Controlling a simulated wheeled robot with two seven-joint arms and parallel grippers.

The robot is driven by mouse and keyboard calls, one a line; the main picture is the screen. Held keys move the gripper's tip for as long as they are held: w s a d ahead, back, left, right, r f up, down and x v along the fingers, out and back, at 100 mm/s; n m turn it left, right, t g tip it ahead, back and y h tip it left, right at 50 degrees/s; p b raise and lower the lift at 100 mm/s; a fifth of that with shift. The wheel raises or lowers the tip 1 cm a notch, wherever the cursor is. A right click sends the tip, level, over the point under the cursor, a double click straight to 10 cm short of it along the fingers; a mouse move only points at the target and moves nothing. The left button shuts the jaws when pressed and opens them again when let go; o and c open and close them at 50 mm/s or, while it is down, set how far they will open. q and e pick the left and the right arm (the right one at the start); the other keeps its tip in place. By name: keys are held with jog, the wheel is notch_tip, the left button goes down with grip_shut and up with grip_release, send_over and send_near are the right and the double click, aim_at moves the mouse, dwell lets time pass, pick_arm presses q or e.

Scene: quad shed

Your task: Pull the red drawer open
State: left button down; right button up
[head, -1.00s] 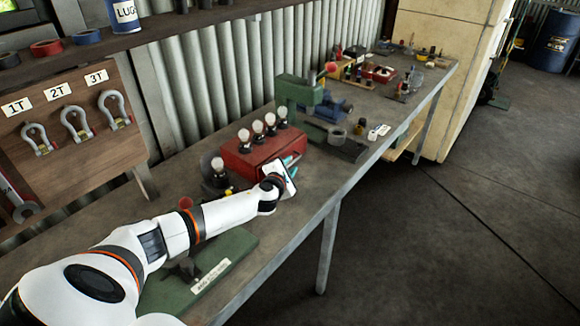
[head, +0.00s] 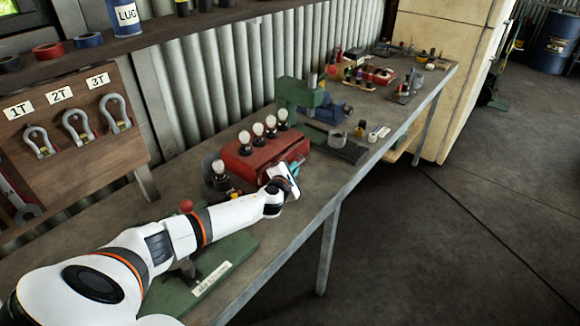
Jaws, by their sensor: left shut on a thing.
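The red drawer unit (head: 248,158) is a red box on the workbench, with several light bulbs in dark holders on top. Its front faces the bench's front edge. My left arm reaches in from the lower left. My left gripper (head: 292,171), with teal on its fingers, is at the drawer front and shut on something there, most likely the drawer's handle. The wrist and fingers hide the handle and much of the front. Some red shows just behind the fingers; how far the drawer stands out is hard to tell. My right gripper is not in view.
The workbench (head: 318,192) has its front edge just right of my gripper. A single bulb (head: 219,170) stands left of the box, and a green machine (head: 300,94) behind it. A green plate (head: 222,262) lies under my forearm. The floor right of the bench is clear.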

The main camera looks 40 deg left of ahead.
pick_arm(q)
jog(key=d+p, duration=0.1)
jog(key=d, duration=0.2)
jog(key=d+p, duration=0.1)
jog(key=d, duration=0.3)
jog(key=d+p, duration=0.2)
jog(key=d, duration=0.1)
jog(key=shift+s+d, duration=0.35)
jog(key=shift+s, duration=0.05)
jog(key=c, duration=1.5)
grip_release()
jog(key=shift+a, duration=0.1)
jog(key=shift+s, duration=0.1)
jog(key=v, duration=1.2)
jog(key=shift+f, duration=0.1)
